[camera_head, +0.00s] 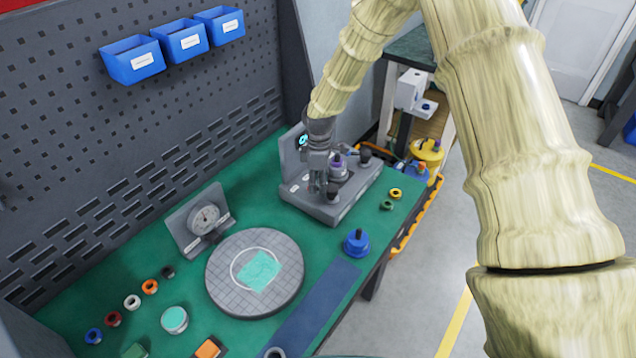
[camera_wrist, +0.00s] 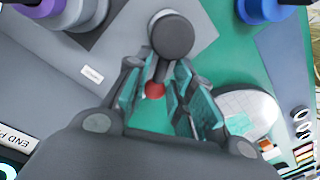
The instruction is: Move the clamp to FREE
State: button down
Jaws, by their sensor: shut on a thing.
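The grey test fixture (camera_head: 325,212) stands at the far right end of the green bench. My gripper (camera_head: 320,188) reaches down over its near left part. In the wrist view, the clamp lever shows as a dark round knob (camera_wrist: 172,36) on a short stem with a red end (camera_wrist: 155,90). My gripper's teal-padded fingers (camera_wrist: 157,82) are on either side of the stem and shut on the lever. A small white label (camera_wrist: 92,74) on the fixture is too small to read. The fingers hide part of the lever.
A purple-topped part (camera_head: 338,162) and another dark knob (camera_head: 365,155) are close beside my gripper on the fixture. The pegboard wall (camera_head: 120,140) is behind.

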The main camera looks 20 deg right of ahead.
jog(key=shift+s+d+f, duration=0.2)
jog(key=shift+s+d, duration=0.05)
jog(key=shift+s, duration=0.05)
jog(key=c, duration=1.5)
grip_release()
jog(key=shift+d, duration=0.1)
jog(key=shift+w+a+r, duration=0.15)
jog(key=shift+a, duration=0.1)
jog(key=shift+r, duration=0.1)
jog(key=shift+w+d+r, duration=0.1)
jog(key=shift+r, duration=0.2)
notch_tip(320, 180, up, 11)
jog(key=shift+w, duration=0.3)
jog(key=shift+r, duration=0.1)
